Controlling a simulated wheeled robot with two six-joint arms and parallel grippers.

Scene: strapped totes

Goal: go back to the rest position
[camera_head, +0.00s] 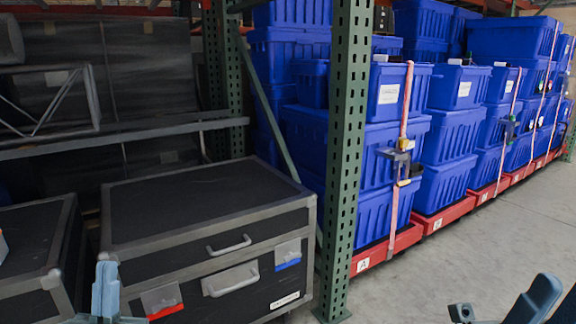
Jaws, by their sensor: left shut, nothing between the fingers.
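My left gripper (105,288) rises at the bottom left, in front of a big black case with metal edges. Its fingers are together with nothing between them. Parts of my right arm, with what may be its gripper (510,308), show at the bottom right corner over the bare floor. They are cut off by the frame, and I cannot tell whether its fingers are open or shut. Stacks of blue totes (374,150) stand on red bases, held by pink straps (400,150).
The black case (200,215) and another dark case (30,245) fill the lower left. A green perforated rack post (345,150) stands between the case and the totes. The grey concrete floor (470,260) at the right is clear. A metal rack beam (120,135) crosses at the left.

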